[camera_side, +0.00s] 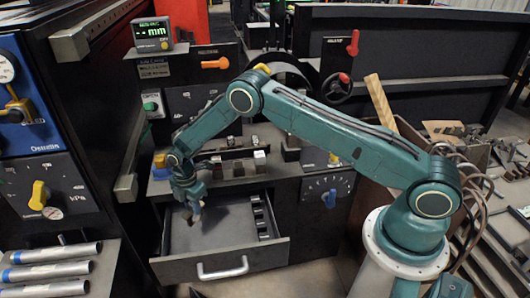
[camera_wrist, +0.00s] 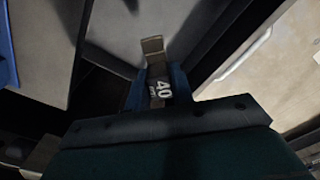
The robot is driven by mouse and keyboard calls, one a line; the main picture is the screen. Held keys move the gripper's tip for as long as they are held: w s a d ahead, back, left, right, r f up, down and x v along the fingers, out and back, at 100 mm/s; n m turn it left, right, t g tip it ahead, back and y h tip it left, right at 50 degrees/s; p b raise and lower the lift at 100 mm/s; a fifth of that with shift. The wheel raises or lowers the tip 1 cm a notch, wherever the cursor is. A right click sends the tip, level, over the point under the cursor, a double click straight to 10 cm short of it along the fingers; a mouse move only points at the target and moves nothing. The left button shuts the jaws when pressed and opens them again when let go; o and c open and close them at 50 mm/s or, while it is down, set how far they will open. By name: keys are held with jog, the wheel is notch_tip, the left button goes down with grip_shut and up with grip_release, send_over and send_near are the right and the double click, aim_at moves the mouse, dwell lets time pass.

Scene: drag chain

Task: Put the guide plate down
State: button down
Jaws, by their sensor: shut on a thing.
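My gripper (camera_side: 193,208) points down over the left part of the open drawer (camera_side: 275,255). In the side view the plate is only a tiny pale spot at the fingertips. The fingers cover much of it. I cannot tell whether it touches the drawer floor.
A row of small dark holders (camera_side: 259,216) lines the drawer's right side. The drawer floor between them and my gripper is clear. A bench top with small parts (camera_side: 232,155) stands behind. Metal tubes (camera_side: 50,255) lie at lower left. A digital readout (camera_side: 152,34) is at the back.

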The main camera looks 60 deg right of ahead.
notch_tip(320, 180, down, 12)
jog(key=shift+r, duration=0.15)
dwell(0.3)
jog(key=shift+f, duration=1.9)
jog(key=shift+f, duration=0.1)
jog(key=c, duration=1.2)
grip_release()
jog(key=shift+r, duration=6.1)
jog(key=shift+r, duration=0.15)
